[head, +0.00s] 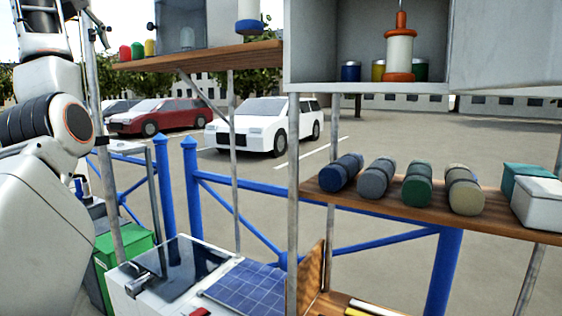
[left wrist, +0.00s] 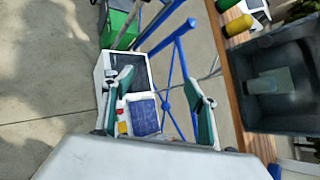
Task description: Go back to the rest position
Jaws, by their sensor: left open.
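My left gripper (left wrist: 157,82) is open in the left wrist view. Its two fingers with green pads stand wide apart, and nothing is held between them. Beyond them, lower down, are a white box (head: 140,296) with a raised clear lid and a blue solar panel (head: 245,287). In the head view my left arm fills the left edge and rises out of the top of the picture. My right gripper is in neither view.
A wooden shelf (head: 320,190) at right carries several rolls and a lidded white box (head: 538,203). Above are a grey cabinet (head: 465,45) and an upper shelf (head: 195,58) with jars. Metal poles and a blue railing (head: 190,190) cross the middle. A green crate (head: 125,240) stands low at left.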

